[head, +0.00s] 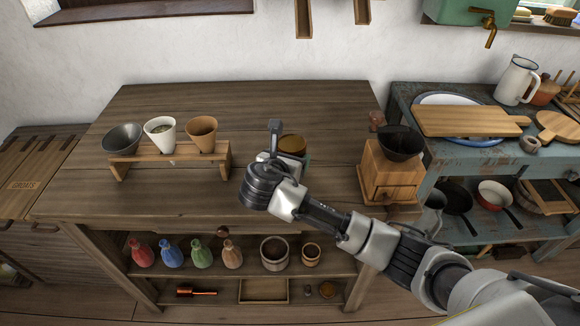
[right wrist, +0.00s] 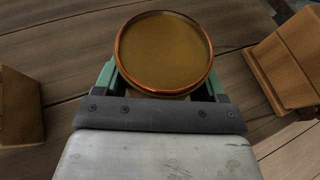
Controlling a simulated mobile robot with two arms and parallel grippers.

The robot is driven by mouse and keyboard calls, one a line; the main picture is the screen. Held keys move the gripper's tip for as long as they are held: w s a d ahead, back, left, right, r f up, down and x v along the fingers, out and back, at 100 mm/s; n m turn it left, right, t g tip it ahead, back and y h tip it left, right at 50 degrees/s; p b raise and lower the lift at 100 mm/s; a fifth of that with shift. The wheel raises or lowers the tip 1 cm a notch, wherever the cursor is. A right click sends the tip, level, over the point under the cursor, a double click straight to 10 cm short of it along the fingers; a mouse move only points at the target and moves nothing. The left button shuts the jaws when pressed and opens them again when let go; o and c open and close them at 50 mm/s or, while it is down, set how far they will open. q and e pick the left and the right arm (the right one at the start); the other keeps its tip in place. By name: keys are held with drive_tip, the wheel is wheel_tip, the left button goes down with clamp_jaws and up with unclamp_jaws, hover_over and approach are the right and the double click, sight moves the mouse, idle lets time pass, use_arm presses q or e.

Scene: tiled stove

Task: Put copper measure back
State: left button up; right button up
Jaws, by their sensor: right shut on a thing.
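The copper measure (right wrist: 164,52), a round cup with a shiny copper rim and a brownish inside, sits between the green fingers of my right gripper (right wrist: 160,88). The gripper is shut on it. In the head view the measure (head: 293,144) shows past my wrist, over the middle of the wooden table. My wrist hides part of it, and I cannot tell whether it touches the tabletop. My left gripper is not in view.
A wooden rack (head: 170,158) with several cone cups stands left on the table (head: 270,98); a coffee grinder (head: 391,172) stands right. The shelf below holds colored bottles (head: 171,255), a copper-coloured handled item (head: 195,292) and an open tray (head: 263,299). The table's back middle is clear.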

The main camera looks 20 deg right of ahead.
wheel_tip(320, 180, down, 2)
drive_tip(key=shift+f, duration=0.2)
drive_tip(key=o, duration=1)
drive_tip(key=shift+f, duration=0.1)
drive_tip(key=shift+s+a+r, duration=0.2)
drive_tip(key=shift+r, duration=0.05)
drive_tip(key=p+v, duration=0.1)
drive_tip(key=v, duration=1)
drive_tip(key=shift+s+r, duration=0.1)
drive_tip(key=shift+s, duration=0.1)
